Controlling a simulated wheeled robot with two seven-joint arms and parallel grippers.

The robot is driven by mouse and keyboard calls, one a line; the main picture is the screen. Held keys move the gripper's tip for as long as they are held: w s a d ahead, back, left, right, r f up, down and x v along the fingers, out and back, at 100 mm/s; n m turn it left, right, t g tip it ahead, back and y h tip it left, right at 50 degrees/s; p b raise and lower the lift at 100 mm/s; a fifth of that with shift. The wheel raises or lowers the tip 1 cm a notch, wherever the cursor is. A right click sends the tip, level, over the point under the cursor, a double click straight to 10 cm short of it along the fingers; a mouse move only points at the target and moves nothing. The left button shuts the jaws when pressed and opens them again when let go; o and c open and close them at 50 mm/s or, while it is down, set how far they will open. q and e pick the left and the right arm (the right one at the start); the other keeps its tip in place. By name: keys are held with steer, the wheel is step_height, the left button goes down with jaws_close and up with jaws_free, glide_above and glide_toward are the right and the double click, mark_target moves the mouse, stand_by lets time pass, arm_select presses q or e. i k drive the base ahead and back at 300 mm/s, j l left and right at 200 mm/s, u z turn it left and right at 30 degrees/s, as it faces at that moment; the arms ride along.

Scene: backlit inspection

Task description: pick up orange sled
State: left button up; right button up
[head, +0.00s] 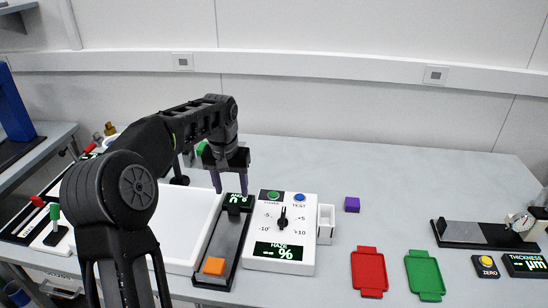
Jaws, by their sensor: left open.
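The orange sled (214,266) is a small orange block. It sits near the front end of a narrow black-framed grey track (226,240), left of the white haze meter. My left gripper (230,190) is open and empty, with its dark purple fingers pointing down. In the picture it shows over the back end of the track, around the small green-lettered display (238,202), well behind the sled. Whether its fingertips touch anything there I cannot tell. My right gripper is out of view.
A white light panel (185,228) lies left. Red (369,271) and green (425,275) trays lie further right. The back of the table is mostly clear.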

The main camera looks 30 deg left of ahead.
mark_target(213, 266)
steer(key=k, duration=1)
